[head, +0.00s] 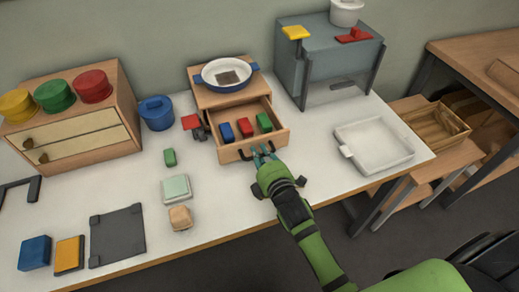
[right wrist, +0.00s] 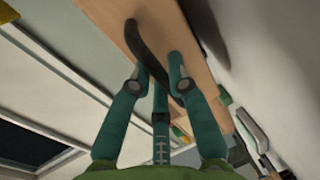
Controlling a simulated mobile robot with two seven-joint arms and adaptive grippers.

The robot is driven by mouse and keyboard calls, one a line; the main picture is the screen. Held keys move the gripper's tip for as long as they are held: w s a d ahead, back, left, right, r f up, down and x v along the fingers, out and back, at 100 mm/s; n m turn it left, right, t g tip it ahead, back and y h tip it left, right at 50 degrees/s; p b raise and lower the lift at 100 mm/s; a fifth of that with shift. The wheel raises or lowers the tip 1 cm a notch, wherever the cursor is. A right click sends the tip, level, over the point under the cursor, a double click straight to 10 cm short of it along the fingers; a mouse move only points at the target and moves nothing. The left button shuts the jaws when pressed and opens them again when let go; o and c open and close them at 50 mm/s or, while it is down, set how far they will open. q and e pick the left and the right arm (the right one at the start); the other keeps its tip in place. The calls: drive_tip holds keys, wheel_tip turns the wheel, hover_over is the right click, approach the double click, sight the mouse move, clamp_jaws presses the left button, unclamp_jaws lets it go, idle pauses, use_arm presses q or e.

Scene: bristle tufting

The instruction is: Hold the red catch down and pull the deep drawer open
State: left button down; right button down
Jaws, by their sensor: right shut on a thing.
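The wooden drawer (head: 233,153) stands open from its small cabinet (head: 210,97), with a blue, a red and a green block inside. My right gripper (head: 263,152) is at the drawer front, shut on its dark handle (head: 246,155). In the right wrist view the curved handle (right wrist: 146,52) passes between my fingers (right wrist: 160,75), against the wooden front. A small red catch (head: 190,121) sits on a dark grey mount just left of the drawer; whether it is pressed down I cannot tell. My left gripper is not in view.
A blue-rimmed pan (head: 226,75) stands on the cabinet. A blue pot (head: 156,113) and a wooden chest (head: 75,115) stand left. A grey cabinet (head: 318,55) with a yellow and a red lever is behind right. A white tray (head: 374,145) lies right.

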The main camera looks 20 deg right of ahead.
drive_tip(key=c, duration=1.1)
unclamp_jaws()
drive_tip(key=shift+c, duration=0.2)
drive_tip(key=shift+s, duration=0.2)
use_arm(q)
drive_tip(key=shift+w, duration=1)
use_arm(e)
drive_tip(key=v, duration=1.1)
drive_tip(key=shift+s+r, duration=0.15)
drive_tip(key=shift+s, duration=0.1)
